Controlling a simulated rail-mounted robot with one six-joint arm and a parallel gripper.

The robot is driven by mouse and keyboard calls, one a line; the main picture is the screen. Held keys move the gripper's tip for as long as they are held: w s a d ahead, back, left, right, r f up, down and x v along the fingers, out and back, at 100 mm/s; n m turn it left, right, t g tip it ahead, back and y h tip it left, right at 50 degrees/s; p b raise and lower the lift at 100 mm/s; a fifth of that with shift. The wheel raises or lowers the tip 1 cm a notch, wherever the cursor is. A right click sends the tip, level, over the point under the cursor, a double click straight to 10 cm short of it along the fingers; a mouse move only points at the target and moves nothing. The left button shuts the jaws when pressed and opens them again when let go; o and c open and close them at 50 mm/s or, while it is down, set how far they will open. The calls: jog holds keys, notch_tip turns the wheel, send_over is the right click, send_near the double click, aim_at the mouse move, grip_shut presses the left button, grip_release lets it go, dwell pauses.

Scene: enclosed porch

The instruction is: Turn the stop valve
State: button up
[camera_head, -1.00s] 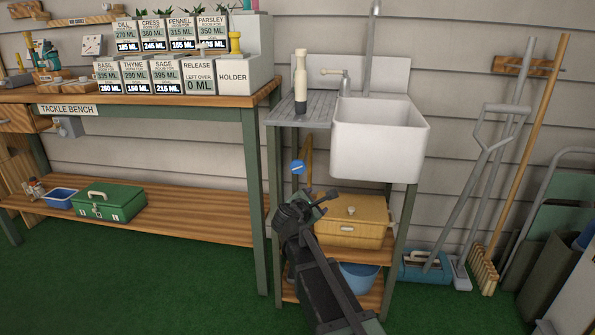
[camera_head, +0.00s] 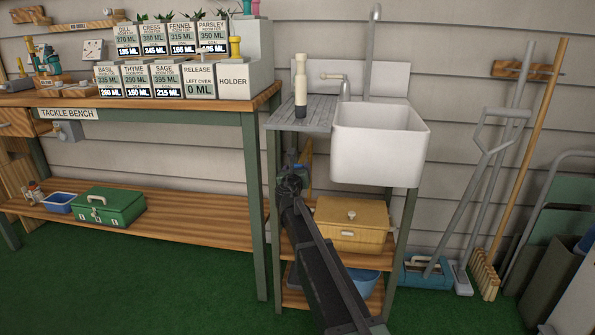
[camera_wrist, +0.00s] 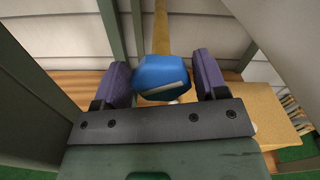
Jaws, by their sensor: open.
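The stop valve is a blue knob with a pale bar across its face, on a brass-coloured pipe. In the wrist view the knob (camera_wrist: 158,71) sits between the purple pads of my gripper (camera_wrist: 163,78), and its bar lies nearly level, slightly tilted. My gripper is open around it, with little gap at either side; I cannot tell if the pads touch.
The white sink (camera_head: 378,145) and its grey drainboard (camera_head: 300,117) are above my gripper. A wooden box (camera_head: 352,226) stands on the shelf below right. The bench's green leg (camera_head: 253,200) is close on the left. Long-handled tools (camera_head: 515,170) lean at the right.

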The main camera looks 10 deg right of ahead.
jog(key=shift+w+d, duration=0.1)
jog(key=shift+w, duration=0.2)
jog(key=c, duration=0.6)
jog(key=m, duration=0.4)
jog(key=shift+s+d+m, duration=0.1)
jog(key=shift+m, duration=0.3)
jog(key=shift+c, duration=0.2)
jog(key=o, duration=0.6)
jog(key=shift+o, duration=0.2)
jog(key=v, duration=1)
jog(key=shift+s, duration=0.4)
